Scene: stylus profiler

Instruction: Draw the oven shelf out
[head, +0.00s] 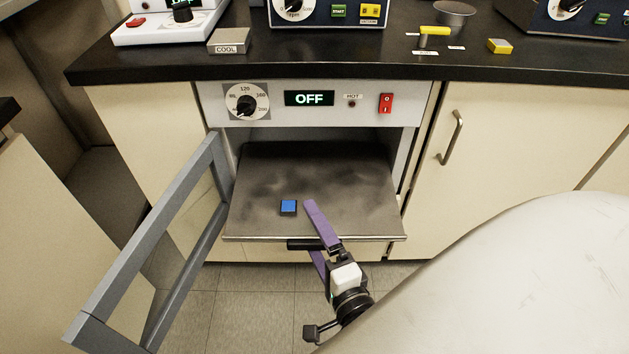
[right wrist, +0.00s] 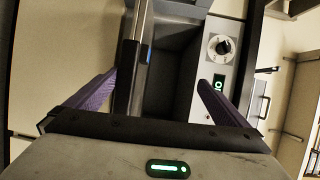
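The oven shelf (head: 345,190) is a dark grey plate sticking out of the open oven, with a black handle (head: 303,244) at its front edge. A small blue block (head: 288,207) lies on it. My right gripper (head: 312,229) has purple fingers set wide apart at the shelf front, one above the shelf level and one below. In the right wrist view the shelf (right wrist: 138,75) appears nearly edge-on between the spread fingers (right wrist: 158,78), closer to the left one. Contact with the handle cannot be told. My left gripper is not in view.
The oven door (head: 145,240) stands open on the left. The oven panel (head: 310,115) reads OFF, with a dial and a red switch. A black counter (head: 225,68) above carries instruments and small blocks. A closed cabinet (head: 510,130) is to the right; floor (head: 235,310) lies open in front.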

